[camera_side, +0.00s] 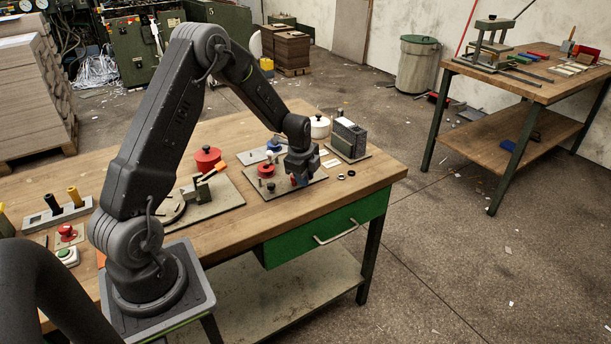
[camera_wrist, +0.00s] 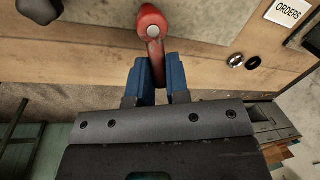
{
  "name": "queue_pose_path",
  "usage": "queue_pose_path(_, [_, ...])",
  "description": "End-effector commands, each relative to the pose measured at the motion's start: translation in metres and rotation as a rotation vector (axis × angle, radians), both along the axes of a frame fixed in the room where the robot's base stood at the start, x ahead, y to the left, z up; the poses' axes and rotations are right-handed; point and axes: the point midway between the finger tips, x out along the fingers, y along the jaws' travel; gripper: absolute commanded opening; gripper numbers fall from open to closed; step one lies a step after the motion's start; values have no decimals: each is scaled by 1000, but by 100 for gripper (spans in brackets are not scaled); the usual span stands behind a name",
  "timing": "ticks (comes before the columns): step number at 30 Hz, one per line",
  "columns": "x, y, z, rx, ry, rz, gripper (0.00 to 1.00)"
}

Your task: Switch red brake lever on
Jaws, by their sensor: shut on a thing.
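The red brake lever (camera_wrist: 152,22) shows in the wrist view, with a rounded red end with a pale round spot and a red arm running down between my fingers. My gripper (camera_wrist: 158,74) has its two blue fingers closed on the sides of that arm. In the side view my gripper (camera_side: 300,178) is low over the right part of a grey plate (camera_side: 262,188) on the workbench. The gripper mostly hides the lever there. The lever's on or off position cannot be told.
A red round-topped part (camera_side: 266,170) stands left of my gripper. A red pot (camera_side: 208,158) and white pot (camera_side: 319,126) stand farther back. The bench's right front corner is clear.

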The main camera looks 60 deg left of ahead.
Motion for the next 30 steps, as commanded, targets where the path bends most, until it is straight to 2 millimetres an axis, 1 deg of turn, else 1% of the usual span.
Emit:
queue_pose_path(17, [-1,0,1,1,0,-34,0])
queue_pose_path(18, [-1,0,1,1,0,-34,19])
queue_pose_path(24, [-1,0,0,1,-1,-32,38])
queue_pose_path(25, [-1,0,0,1,-1,-32,41])
queue_pose_path(30, [-1,0,0,0,0,-31,41])
